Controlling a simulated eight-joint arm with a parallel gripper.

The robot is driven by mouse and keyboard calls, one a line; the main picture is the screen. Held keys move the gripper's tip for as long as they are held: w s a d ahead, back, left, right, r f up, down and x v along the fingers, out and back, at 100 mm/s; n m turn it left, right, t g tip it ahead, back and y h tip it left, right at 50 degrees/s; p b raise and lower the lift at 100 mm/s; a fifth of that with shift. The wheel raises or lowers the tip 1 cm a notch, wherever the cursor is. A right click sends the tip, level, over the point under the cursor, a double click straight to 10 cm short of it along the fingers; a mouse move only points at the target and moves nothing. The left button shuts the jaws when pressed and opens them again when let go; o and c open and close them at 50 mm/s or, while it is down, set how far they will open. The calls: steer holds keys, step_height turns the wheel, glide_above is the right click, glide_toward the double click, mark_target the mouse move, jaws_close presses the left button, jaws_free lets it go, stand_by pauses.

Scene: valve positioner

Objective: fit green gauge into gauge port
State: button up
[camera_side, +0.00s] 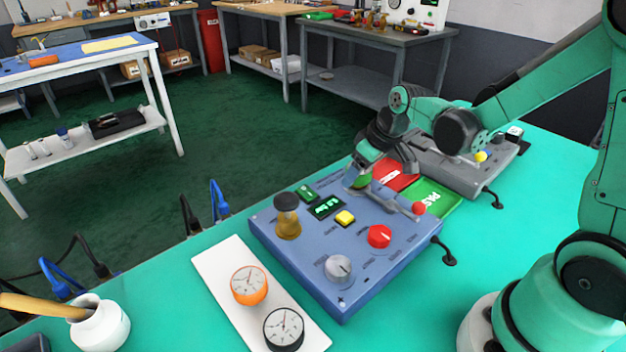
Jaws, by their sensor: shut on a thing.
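My gripper (361,175) points down over the back edge of the blue panel box (300,262). It is shut on the green gauge (362,182), of which only a small green part shows between the fingers. The gauge is close to the box's top face, at its back right part. I cannot tell whether it touches the box or sits in a port. The gauge port cannot be made out and may be hidden by the gripper and gauge.
A white tray (214,272) holds an orange gauge (248,286) and a black gauge (284,329). The box carries a brass fitting (287,222), a yellow button (345,218), a red knob (379,236) and a grey knob (338,268). Red (394,175) and green (434,198) mats lie behind.

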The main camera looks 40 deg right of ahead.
steer(key=shift+f, duration=0.4)
steer(key=o, duration=1.1)
steer(key=v, duration=1.1)
steer(key=shift+w, duration=0.1)
steer(key=shift+r, duration=3.5)
